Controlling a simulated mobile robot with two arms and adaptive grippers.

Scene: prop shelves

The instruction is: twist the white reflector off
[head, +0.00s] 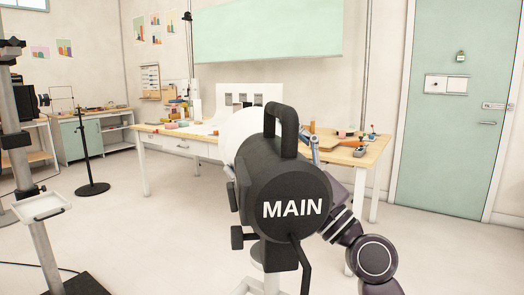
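A black studio lamp (288,195) with MAIN in white letters on its back stands close in front of me, with a loop handle (281,125) on top. The white reflector (240,130) shows as a pale round edge past the lamp's far left side; the lamp body hides the rest. My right arm comes in from the lower right and goes behind the lamp's right side. A grey-blue piece beside the handle seems to be part of my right gripper (314,149); its fingers and any contact with the reflector are hidden. My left gripper is not in view.
A wooden workbench (375,152) with tools and small items stands behind the lamp. A stand with a small white tray (40,206) is at the left, and a thin black stand (92,188) is farther back. Open floor (150,245) lies left of the lamp. A green door (455,120) is at the right.

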